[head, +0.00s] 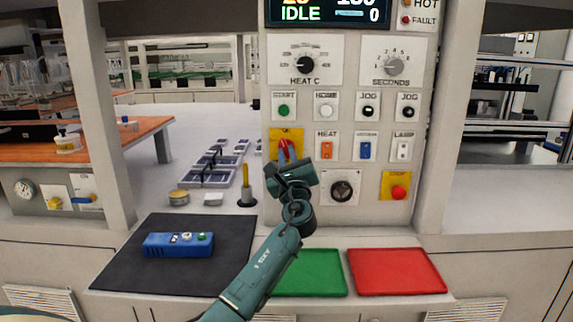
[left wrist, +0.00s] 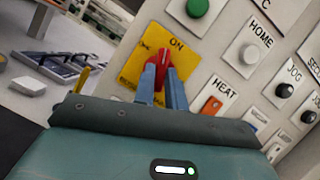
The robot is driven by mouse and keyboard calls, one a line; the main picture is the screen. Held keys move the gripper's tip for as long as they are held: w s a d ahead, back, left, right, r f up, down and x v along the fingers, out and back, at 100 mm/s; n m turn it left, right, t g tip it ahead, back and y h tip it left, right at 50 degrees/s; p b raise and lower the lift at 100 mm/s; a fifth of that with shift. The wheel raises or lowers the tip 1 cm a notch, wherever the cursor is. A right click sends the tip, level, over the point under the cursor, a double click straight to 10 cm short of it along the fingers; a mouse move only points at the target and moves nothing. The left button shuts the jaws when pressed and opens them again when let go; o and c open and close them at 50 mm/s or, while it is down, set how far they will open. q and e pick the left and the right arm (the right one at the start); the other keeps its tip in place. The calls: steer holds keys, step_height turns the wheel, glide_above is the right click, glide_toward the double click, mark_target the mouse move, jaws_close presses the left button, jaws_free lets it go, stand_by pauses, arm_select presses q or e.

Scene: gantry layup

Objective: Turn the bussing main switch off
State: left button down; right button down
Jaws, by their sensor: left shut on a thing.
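The bussing main switch is a red rotary handle (head: 284,145) on a yellow plate (head: 277,133) at the left of the control panel. In the left wrist view the red handle (left wrist: 161,62) stands between my two blue-grey fingertips, on the yellow plate (left wrist: 142,53) with "ON" printed above it. The handle points up towards "ON", as far as I can see. My left gripper (head: 287,154) is shut on the handle. The lower part of the plate is hidden behind the fingers. My right gripper is not in view.
A red stop button (head: 398,192) is lower right. Below lie a black mat (head: 125,270) with a blue box (head: 178,245), a green tray (head: 312,285) and red tray (head: 397,272).

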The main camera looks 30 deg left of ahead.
arm_select(q)
steer(key=n+g+y+b, duration=0.1)
steer(key=n, duration=0.1)
steer(key=shift+d+f+n, duration=0.1)
steer(key=shift+f+n, duration=0.05)
steer(key=shift+n, duration=0.25)
steer(key=n+g+b, duration=0.1)
steer(key=n+g, duration=0.1)
steer(key=n, duration=0.1)
steer(key=shift+w+n, duration=0.1)
steer(key=shift+n, duration=0.2)
steer(key=n+g, duration=0.1)
steer(key=n, duration=0.1)
steer(key=n+g, duration=0.1)
steer(key=n, duration=0.2)
steer(key=r+n+g, duration=0.1)
steer(key=n, duration=0.2)
steer(key=shift+d, duration=0.15)
steer(key=shift+n+h, duration=0.3)
steer(key=shift+n, duration=0.4)
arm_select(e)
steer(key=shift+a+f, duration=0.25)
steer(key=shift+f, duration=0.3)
arm_select(q)
steer(key=shift+g, duration=0.3)
